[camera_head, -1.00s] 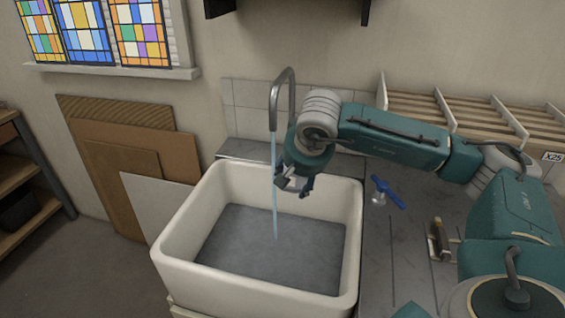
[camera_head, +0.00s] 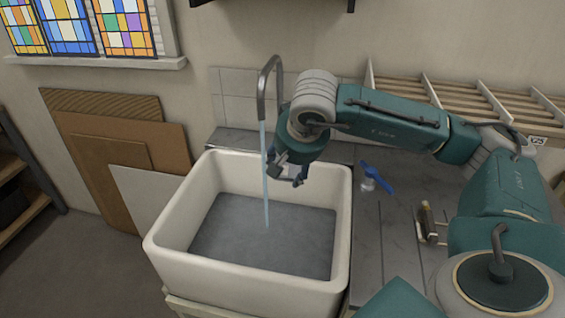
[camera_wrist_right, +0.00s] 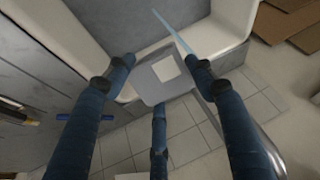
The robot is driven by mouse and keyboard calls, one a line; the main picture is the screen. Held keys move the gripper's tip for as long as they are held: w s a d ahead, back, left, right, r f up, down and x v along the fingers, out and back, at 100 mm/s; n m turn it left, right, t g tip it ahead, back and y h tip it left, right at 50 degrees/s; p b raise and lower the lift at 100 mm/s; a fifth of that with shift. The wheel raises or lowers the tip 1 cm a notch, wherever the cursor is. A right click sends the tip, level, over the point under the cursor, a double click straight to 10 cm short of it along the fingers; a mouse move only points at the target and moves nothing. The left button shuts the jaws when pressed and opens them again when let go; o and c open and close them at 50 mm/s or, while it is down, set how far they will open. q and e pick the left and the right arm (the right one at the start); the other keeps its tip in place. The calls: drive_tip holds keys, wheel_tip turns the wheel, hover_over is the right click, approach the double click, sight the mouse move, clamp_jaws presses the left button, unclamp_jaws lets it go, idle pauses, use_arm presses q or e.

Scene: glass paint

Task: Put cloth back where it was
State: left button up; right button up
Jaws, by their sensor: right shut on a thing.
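My right gripper (camera_head: 286,178) hangs over the back of the white sink (camera_head: 192,270), just right of the running water (camera_head: 266,180). In the right wrist view its blue fingers (camera_wrist_right: 162,82) are shut on a flat grey piece with a white square (camera_wrist_right: 163,88). This may be the cloth, but I cannot make out its fabric. The sink's rim and grey floor lie beyond it. My left gripper is not in view.
The curved tap (camera_head: 271,68) stands close beside my right gripper. A slatted rack (camera_head: 465,98) stands behind. Boards (camera_head: 120,140) lean at left.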

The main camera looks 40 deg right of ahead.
sight(289, 168)
wheel_tip(289, 168, up, 11)
drive_tip(key=p, duration=0.7)
